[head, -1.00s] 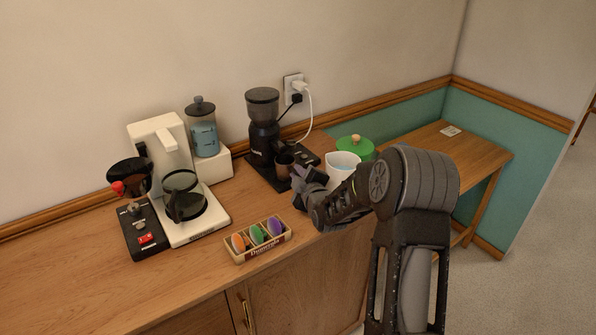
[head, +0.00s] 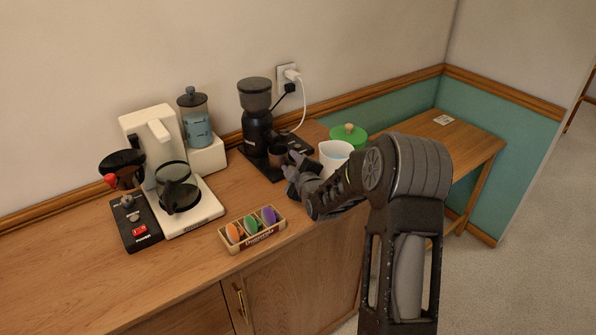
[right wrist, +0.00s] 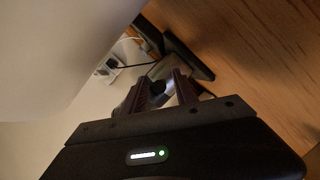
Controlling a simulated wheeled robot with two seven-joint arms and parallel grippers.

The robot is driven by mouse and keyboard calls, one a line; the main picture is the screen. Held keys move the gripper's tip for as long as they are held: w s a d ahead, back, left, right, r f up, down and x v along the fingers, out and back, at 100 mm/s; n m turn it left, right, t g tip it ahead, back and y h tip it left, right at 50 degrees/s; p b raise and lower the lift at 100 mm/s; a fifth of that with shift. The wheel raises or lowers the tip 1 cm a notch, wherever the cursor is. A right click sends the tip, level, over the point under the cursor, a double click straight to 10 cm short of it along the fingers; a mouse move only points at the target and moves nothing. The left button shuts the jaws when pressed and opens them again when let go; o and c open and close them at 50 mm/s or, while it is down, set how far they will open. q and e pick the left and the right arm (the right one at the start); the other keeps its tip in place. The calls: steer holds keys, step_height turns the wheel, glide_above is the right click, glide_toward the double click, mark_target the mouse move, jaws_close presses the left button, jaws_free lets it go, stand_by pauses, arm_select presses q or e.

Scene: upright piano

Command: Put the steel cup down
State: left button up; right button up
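The steel cup (head: 278,155) looks dark and small in the head view. It stands upright at the front of the black coffee grinder (head: 257,130), over the grinder's dark base. My right gripper (head: 291,168) is just in front of the cup, at its right side. In the right wrist view my right gripper (right wrist: 160,92) shows its two fingers apart, with a gap between them. A dark rounded shape, perhaps the cup, is at the fingertips; contact cannot be told. My left gripper is not in view.
A white pitcher (head: 334,158) stands close behind my right gripper, with a green-lidded pot (head: 348,136) beyond. A coffee maker (head: 190,205), a French press (head: 196,120) and a box of colored pods (head: 253,230) are left. The counter (head: 185,270) is clear in front.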

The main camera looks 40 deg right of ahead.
steer(key=b+v, duration=0.2)
steer(key=v, duration=1)
stand_by(1.3)
